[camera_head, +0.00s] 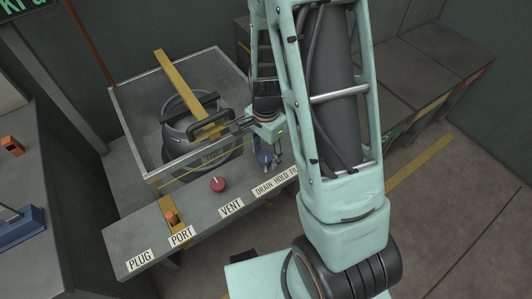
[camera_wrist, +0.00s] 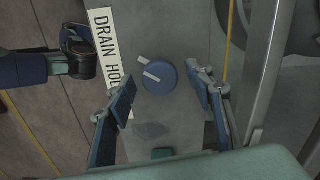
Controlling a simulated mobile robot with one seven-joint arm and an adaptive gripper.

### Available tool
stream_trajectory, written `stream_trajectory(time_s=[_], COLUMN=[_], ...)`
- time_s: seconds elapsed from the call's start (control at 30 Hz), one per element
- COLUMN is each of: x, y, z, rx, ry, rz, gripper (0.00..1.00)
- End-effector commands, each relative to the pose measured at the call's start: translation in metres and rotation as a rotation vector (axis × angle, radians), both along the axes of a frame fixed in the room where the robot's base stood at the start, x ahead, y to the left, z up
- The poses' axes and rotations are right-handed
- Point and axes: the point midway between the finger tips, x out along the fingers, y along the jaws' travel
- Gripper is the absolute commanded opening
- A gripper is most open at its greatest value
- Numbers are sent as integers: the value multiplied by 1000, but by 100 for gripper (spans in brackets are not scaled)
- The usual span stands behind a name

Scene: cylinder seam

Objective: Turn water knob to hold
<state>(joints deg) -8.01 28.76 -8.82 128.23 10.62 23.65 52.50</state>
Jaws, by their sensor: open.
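A round blue knob (camera_wrist: 161,80) sits on the grey panel in the wrist view. Its white pointer slants toward the upper left, and a short white mark lies by its rim. The label (camera_wrist: 103,35) beside it reads DRAIN and the start of HOLD; the rest is hidden behind a finger. In the head view this label (camera_head: 272,185) shows DRAIN HOLD and a cut-off third word. My gripper (camera_wrist: 163,88) is open, with one finger on each side of the knob and gaps visible. In the head view my gripper (camera_head: 268,160) is over the panel's right part; the knob cannot be made out there.
A red knob (camera_head: 218,184) stands left of my gripper, near the VENT label (camera_head: 231,208). PORT (camera_head: 181,236) and PLUG (camera_head: 140,260) labels lie further left. Behind is a clear-walled tank (camera_head: 125,110) holding a grey cylinder (camera_head: 178,140) under a yellow bar (camera_head: 178,75).

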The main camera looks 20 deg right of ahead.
Motion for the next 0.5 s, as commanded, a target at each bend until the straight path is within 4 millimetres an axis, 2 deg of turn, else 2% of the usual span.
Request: stream_trajectory(time_s=[0.1,0.4,0.5], x=[0,0,0], y=[0,0,0], z=[0,0,0], rx=[0,0,0], ry=[0,0,0], rz=[0,0,0], gripper=[47,14,7])
